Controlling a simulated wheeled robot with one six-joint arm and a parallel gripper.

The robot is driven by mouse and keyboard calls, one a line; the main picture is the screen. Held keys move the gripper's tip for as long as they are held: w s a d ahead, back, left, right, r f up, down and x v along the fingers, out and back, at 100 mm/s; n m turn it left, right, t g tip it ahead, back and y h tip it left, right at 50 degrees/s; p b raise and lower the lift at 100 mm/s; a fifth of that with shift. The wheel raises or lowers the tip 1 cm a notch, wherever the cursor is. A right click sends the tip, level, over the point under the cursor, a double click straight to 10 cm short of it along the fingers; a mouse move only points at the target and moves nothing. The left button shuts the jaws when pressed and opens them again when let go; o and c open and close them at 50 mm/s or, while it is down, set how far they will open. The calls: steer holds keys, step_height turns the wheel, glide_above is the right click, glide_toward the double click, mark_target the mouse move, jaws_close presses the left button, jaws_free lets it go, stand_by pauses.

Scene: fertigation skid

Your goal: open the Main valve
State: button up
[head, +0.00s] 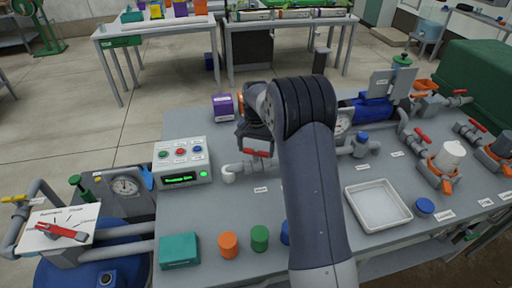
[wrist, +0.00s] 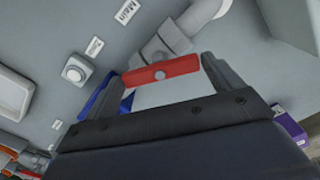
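The Main valve's red lever handle (wrist: 160,72) lies crosswise in the wrist view, on a grey pipe (wrist: 165,40) near the label "Main" (wrist: 125,12). In the head view the red handle (head: 258,153) shows just left of my arm, with the pipe's rest partly hidden. My gripper (wrist: 159,66) is open, its two fingers apart, one near each end of the handle. I cannot tell whether they touch it. In the head view my arm hides the fingertips.
A control box (head: 182,160) with coloured buttons and a lit green display stands left of the valve. A purple box (head: 222,107) stands behind it. Coloured caps and a teal box (head: 180,250) line the front.

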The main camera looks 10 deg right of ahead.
mark_target(256, 151)
steer(key=c, duration=0.6)
steer(key=shift+n, duration=0.4)
steer(key=shift+n+p, duration=0.3)
steer(key=shift+n, duration=2.2)
steer(key=o, duration=0.9)
step_height(256, 151, up, 11)
steer(key=shift+f+b, duration=0.1)
steer(key=shift+b, duration=0.2)
